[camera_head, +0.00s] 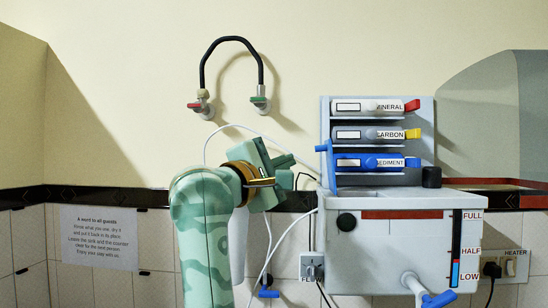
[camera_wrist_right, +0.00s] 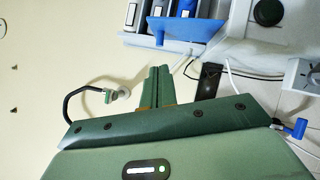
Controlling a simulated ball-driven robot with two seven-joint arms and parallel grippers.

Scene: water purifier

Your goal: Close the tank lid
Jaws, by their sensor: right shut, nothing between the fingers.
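The white tank (camera_head: 385,250) stands at the right, with a FULL, HALF and LOW gauge (camera_head: 456,250) on its front. A blue upright piece (camera_head: 328,165) rises at the tank's left rear, in front of the SEDIMENT cartridge's left end; in the right wrist view it shows as a broad blue panel (camera_wrist_right: 190,38). It looks like the raised lid, but I cannot tell surely. My right gripper (camera_head: 286,161) is left of it, apart from it, at about its height. Its fingers (camera_wrist_right: 157,80) are shut and empty. My left gripper is not in view.
MINERAL (camera_head: 375,106), CARBON (camera_head: 375,134) and SEDIMENT (camera_head: 385,162) cartridges sit in a grey rack behind the tank. A black knob (camera_head: 431,177) stands at the tank's right rear.

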